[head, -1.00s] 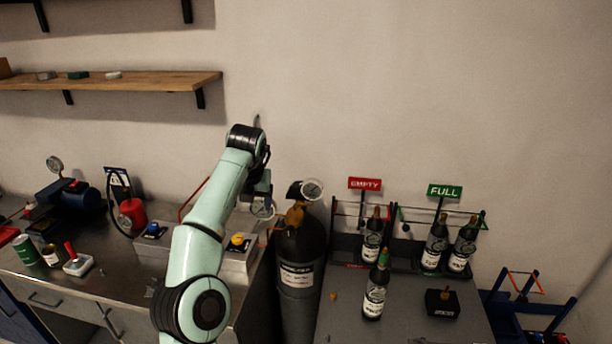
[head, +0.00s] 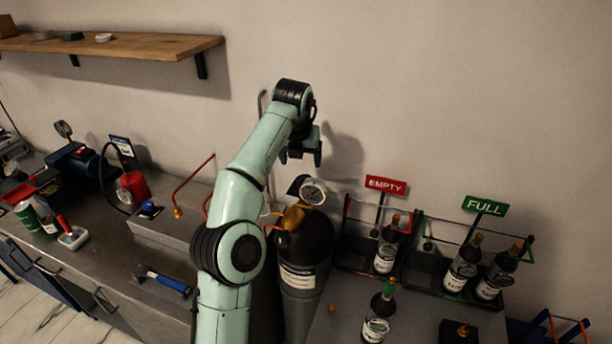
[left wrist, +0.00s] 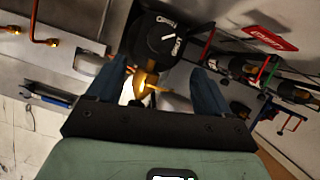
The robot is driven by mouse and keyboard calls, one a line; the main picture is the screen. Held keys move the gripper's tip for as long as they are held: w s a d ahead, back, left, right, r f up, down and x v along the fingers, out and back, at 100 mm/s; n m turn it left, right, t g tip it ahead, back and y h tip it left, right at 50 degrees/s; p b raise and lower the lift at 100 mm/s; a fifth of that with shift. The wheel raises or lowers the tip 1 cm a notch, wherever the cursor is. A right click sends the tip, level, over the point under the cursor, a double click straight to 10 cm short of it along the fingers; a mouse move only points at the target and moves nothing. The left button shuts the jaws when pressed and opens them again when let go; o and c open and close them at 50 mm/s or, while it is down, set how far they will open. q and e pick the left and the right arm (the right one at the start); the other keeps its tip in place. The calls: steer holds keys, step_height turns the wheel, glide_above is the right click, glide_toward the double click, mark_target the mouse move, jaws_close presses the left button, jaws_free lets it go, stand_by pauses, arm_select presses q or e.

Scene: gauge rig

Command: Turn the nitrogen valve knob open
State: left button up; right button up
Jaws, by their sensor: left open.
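A dark gas cylinder (head: 304,250) stands between the bench and the bottle table, with a brass valve (head: 294,216) and a round white gauge (head: 314,192) on top. A black valve knob (head: 297,184) shows partly behind the gauge. In the left wrist view the black knob (left wrist: 152,42) has white lettering and a white mark, with brass (left wrist: 146,82) below it. My left gripper (head: 302,158) is open and empty, pointing down above the valve. In the left wrist view its fingers (left wrist: 160,68) are spread, the knob showing beyond and between them; no contact is visible. My right gripper is out of view.
A bench (head: 100,250) with a blue-handled tool (head: 165,282) and copper pipe (head: 192,185) lies left. At right, bottles stand by the EMPTY sign (head: 386,185) and FULL sign (head: 484,205). A wooden shelf (head: 130,46) hangs upper left. The wall is close behind the cylinder.

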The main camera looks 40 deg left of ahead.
mark_target(305, 179)
arm_select(q)
steer(key=x, duration=1.1)
steer(key=shift+w+r, duration=0.1)
steer(key=shift+w, duration=0.1)
steer(key=c, duration=1)
